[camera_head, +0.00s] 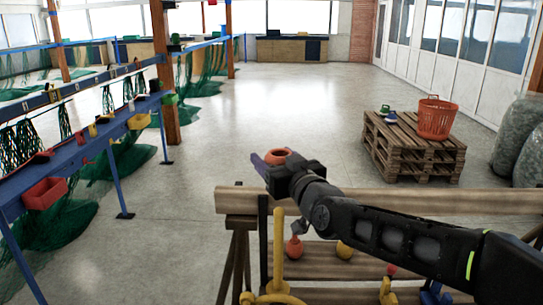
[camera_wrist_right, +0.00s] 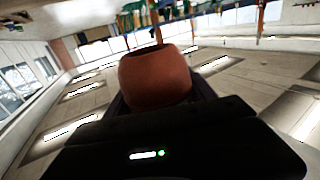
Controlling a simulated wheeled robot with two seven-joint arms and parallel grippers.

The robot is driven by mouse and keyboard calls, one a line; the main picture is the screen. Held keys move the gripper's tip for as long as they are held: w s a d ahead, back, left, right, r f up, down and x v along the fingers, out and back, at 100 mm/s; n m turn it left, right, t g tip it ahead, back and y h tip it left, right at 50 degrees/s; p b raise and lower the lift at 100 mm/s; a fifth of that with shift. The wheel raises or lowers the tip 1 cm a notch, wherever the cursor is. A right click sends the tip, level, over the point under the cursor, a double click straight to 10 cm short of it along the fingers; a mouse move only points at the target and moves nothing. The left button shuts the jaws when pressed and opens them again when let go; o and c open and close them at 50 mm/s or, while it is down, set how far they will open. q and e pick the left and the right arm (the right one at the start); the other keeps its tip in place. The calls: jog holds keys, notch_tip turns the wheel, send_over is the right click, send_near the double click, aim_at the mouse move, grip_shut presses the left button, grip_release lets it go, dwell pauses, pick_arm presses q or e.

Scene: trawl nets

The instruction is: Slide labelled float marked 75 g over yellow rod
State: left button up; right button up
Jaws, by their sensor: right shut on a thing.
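My right gripper (camera_head: 272,166) is shut on an orange-red float (camera_head: 279,156) and holds it above the wooden rack's top beam. The float fills the middle of the right wrist view (camera_wrist_right: 158,78), between the fingers, with a dark opening at its top. No mark of 75 g can be read on it. The yellow rod (camera_head: 278,240) stands upright at the near side of the rack, below and apart from the float. My left gripper is not in view.
The wooden rack's beam (camera_head: 400,201) crosses under my right arm. An orange-red float (camera_head: 294,249) and a yellow float (camera_head: 344,250) are lower down. A pallet stack (camera_head: 412,150) bears an orange basket (camera_head: 436,119). The floor beyond is clear; a blue net rail stands left.

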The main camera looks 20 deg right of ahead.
jog(key=shift+w+f, duration=0.1)
jog(key=shift+f, duration=0.05)
jog(key=shift+f, duration=0.15)
notch_tip(320, 180, down, 10)
jog(key=b, duration=1)
jog(key=shift+f, duration=0.25)
dwell(0.3)
jog(key=o, duration=1.5)
jog(key=shift+o, duration=0.2)
jog(key=s+b, duration=0.1)
jog(key=s, duration=0.7)
